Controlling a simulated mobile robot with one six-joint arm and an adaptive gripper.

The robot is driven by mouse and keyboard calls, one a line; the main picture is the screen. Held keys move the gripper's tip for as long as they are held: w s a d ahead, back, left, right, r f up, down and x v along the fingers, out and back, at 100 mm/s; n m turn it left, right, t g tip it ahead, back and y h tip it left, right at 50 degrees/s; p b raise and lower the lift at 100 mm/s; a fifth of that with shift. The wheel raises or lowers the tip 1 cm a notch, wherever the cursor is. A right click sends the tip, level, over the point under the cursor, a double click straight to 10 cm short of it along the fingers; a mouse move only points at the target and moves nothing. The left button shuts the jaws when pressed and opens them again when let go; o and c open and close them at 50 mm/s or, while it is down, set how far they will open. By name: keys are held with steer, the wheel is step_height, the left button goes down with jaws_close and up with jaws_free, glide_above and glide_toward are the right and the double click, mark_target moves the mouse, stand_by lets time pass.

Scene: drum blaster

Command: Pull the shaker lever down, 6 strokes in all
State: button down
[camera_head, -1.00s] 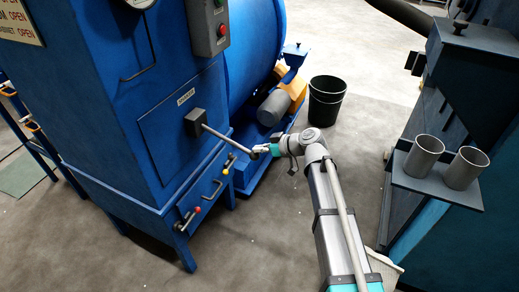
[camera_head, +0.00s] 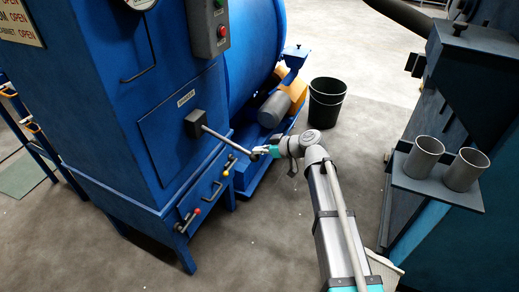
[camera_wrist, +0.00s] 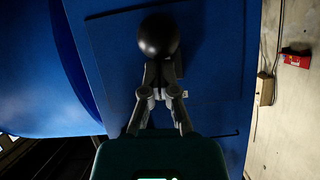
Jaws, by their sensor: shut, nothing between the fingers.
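The shaker lever (camera_head: 226,139) is a grey rod that slants down to the right from a black block on the blue cabinet's front. Its black ball knob (camera_wrist: 158,36) shows large in the wrist view, just beyond my fingertips. My gripper (camera_head: 259,151) is at the lever's outer end in the head view. In the wrist view my gripper (camera_wrist: 159,72) has its fingers together, with nothing held between them. The fingertips are close to the knob; whether they touch it cannot be told. The knob hides the rod behind it.
Below the lever is a lower panel with a red knob (camera_head: 197,211) and a yellow knob (camera_head: 226,172). A blue drum with a motor (camera_head: 274,108) stands behind, beside a black bucket (camera_head: 327,102). Two metal cups (camera_head: 425,156) sit on a shelf at right. Floor between is clear.

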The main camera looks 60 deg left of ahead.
steer(key=shift+w+a+r+p, duration=0.1)
steer(key=shift+w+r+p, duration=0.05)
steer(key=shift+r+p, duration=1.55)
steer(key=f+p+v, duration=0.1)
steer(key=p+v, duration=0.2)
steer(key=v, duration=0.7)
steer(key=shift+w+d, duration=0.2)
steer(key=shift+f, duration=0.15)
